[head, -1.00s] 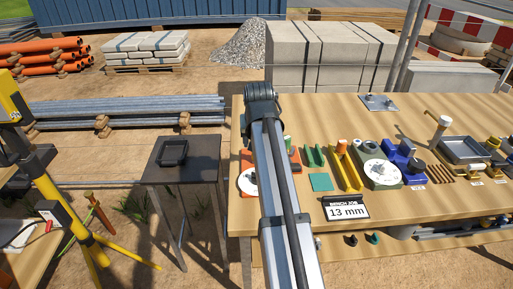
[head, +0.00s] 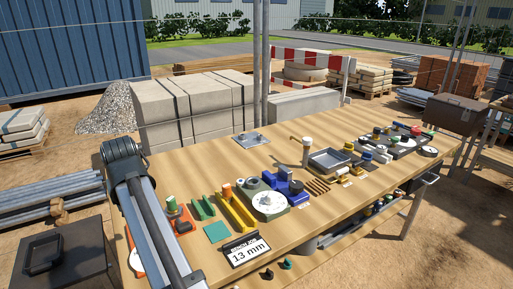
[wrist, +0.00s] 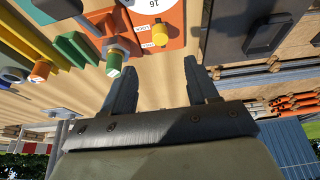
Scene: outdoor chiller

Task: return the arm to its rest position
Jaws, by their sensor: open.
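My gripper (wrist: 162,85) shows in the wrist view with its two dark jaws spread apart and nothing between them. In that view it hangs over the wooden workbench (wrist: 175,68), with an orange device (wrist: 170,15) bearing a yellow knob just beyond the jaws. A green-tipped post (wrist: 114,62) stands near the left jaw. In the head view my arm reaches up over the bench's left end, and the gripper itself is hidden there. The orange device (head: 181,222) shows just right of the arm.
The bench (head: 290,240) holds a sign reading 13 mm (head: 246,250), yellow and green blocks, a blue clamp (head: 285,186), a white disc (head: 269,203) and a grey tray (head: 329,160). Concrete blocks (head: 185,110) stand behind.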

